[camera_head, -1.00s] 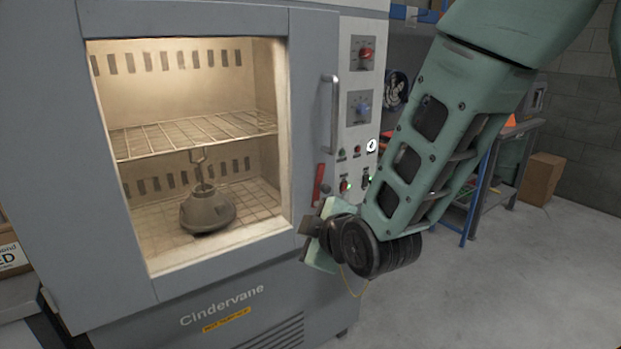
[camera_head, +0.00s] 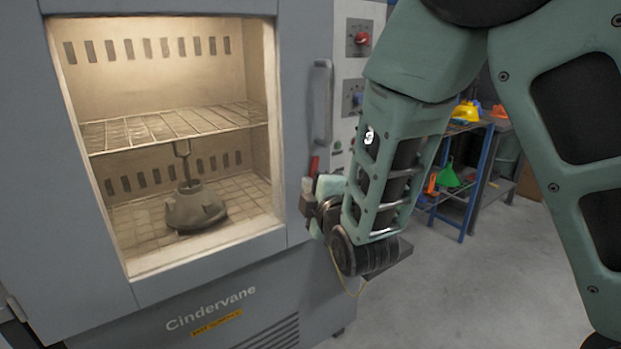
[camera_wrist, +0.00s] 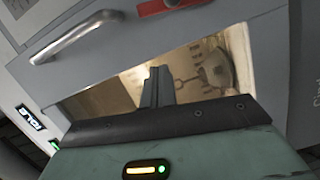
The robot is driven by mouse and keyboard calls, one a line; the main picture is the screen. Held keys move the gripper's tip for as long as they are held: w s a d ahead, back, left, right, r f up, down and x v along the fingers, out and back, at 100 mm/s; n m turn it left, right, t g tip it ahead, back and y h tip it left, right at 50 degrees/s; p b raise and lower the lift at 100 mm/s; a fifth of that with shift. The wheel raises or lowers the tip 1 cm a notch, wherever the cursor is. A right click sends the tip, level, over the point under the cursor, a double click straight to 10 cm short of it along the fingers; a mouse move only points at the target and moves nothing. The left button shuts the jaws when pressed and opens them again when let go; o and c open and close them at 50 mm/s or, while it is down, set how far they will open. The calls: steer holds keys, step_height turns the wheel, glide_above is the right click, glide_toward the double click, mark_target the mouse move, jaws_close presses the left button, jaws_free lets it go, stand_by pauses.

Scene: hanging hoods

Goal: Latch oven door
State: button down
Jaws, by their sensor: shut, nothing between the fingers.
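The oven door (camera_head: 305,60) is grey with a large lit window and looks flush with the oven front; any small gap is too fine to tell. Its upright bar handle (camera_head: 322,100) is on the right side; the handle also shows in the wrist view (camera_wrist: 75,37). A red latch lever (camera_head: 314,166) is below the handle, its lower part hidden behind my gripper; red also shows at the wrist view's top edge (camera_wrist: 162,4). My gripper (camera_head: 307,198) is shut and empty, just below the lever. Its fingers (camera_wrist: 155,86) point toward the door's window; contact cannot be told.
The control panel (camera_head: 355,70) with knobs is right of the door. Inside the oven are a wire rack (camera_head: 175,125) and a grey hood-shaped piece hanging from a hook (camera_head: 195,207). A blue-framed shelf (camera_head: 470,190) stands behind my arm. The floor (camera_head: 470,290) at right is clear.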

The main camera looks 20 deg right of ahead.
steer(key=p, duration=0.2)
glide_toward(306, 165)
steer(key=w+a, duration=0.1)
steer(key=w, duration=0.1)
steer(key=w+a, duration=0.1)
steer(key=a, duration=0.1)
steer(key=w+a, duration=0.1)
steer(key=w, duration=0.1)
steer(key=shift+w+a+r, duration=0.15)
steer(key=shift+w+r, duration=0.15)
steer(key=d, duration=0.2)
steer(key=shift+w+d+f, duration=0.2)
steer(key=shift+d+f, duration=0.05)
steer(key=shift+w+d+f, duration=0.15)
steer(key=shift+w+d, duration=0.05)
steer(key=shift+d, duration=0.3)
steer(key=shift+w+d, duration=0.1)
steer(key=shift+d, duration=0.05)
